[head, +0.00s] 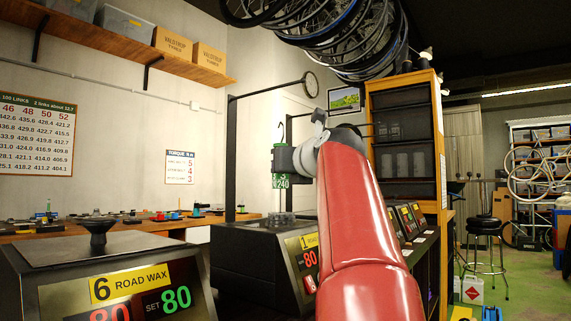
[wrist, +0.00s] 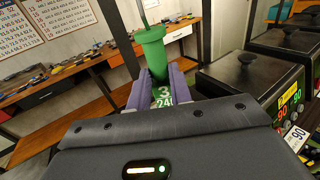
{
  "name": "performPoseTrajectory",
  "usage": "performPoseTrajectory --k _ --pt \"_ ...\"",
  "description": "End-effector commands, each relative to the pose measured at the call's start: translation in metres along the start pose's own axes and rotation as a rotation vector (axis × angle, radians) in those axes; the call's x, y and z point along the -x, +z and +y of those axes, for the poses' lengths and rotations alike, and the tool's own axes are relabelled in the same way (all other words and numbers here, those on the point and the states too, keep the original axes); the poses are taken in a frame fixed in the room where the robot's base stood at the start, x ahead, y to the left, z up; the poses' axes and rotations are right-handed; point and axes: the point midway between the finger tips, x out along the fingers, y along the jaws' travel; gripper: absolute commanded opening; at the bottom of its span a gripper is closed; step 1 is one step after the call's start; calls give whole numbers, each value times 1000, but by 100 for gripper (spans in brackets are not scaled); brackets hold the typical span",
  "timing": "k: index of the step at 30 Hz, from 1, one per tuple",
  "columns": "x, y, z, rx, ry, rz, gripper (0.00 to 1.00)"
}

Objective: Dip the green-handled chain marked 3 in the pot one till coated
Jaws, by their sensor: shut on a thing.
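My gripper (head: 290,160) is shut on the green handle (head: 281,177) of the chain, above pot one in the head view. In the wrist view the purple fingertips (wrist: 154,92) grip the green handle (wrist: 151,48), which bears a 3 and 240. A thin hook rises from the handle's top. Pot one (head: 245,245) is a dark box with a yellow label 1 and a red 80, partly hidden by my arm. Small grey loops (head: 282,218) show at its top below the handle; I cannot tell how far any chain is inside.
Pot six (head: 100,250), lidded with a black knob, stands front left. More lidded pots stand to the right, one (wrist: 250,75) reading 90 in the wrist view. A wooden bench (head: 160,225) with small parts runs behind. A black post frame (head: 231,150) stands close behind my gripper.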

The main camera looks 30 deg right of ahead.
Motion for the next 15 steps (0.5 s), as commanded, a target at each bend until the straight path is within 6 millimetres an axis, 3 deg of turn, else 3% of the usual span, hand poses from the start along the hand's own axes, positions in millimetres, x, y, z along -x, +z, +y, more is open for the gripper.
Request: performPoseTrajectory --k 15 --pt "0 -39 0 0 0 -1 0"
